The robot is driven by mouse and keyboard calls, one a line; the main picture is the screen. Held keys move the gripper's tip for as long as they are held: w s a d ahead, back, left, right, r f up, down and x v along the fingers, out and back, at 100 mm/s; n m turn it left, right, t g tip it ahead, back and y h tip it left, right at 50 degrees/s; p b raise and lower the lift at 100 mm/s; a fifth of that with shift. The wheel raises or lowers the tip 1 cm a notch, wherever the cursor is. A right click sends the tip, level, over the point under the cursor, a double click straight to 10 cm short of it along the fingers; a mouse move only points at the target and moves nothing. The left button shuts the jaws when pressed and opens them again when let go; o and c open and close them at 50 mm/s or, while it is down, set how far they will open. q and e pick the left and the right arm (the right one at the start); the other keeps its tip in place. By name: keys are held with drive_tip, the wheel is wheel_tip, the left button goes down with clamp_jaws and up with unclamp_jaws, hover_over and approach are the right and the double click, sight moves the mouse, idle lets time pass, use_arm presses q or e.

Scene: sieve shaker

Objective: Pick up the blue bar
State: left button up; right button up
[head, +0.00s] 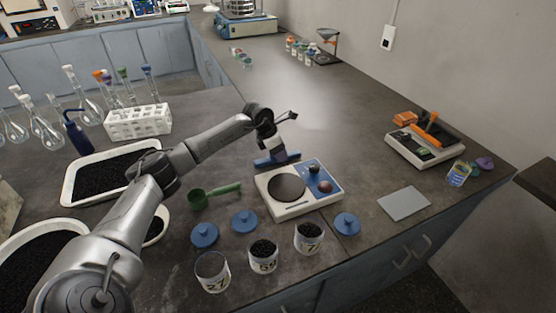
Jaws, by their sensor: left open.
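The blue bar (264,162) lies on the dark worktop just behind the balance with the round dark plate (287,188). My left gripper (279,156) points down over the bar's middle and hides part of it. Its jaws are open; I cannot tell whether the fingers stand around the bar or just above it. Both ends of the bar show on either side of the gripper. My right gripper is not in view.
A green scoop (214,194) lies left of the balance. Several labelled cups, one of them (263,254), and blue lids (245,221) stand in front. A white tube rack (138,122) is at left. The worktop behind the bar is clear.

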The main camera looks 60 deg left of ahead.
use_arm(q)
drive_tip(key=shift+x, duration=1)
drive_tip(key=shift+c, duration=0.3)
drive_tip(key=c, duration=1)
drive_tip(key=shift+o, duration=0.2)
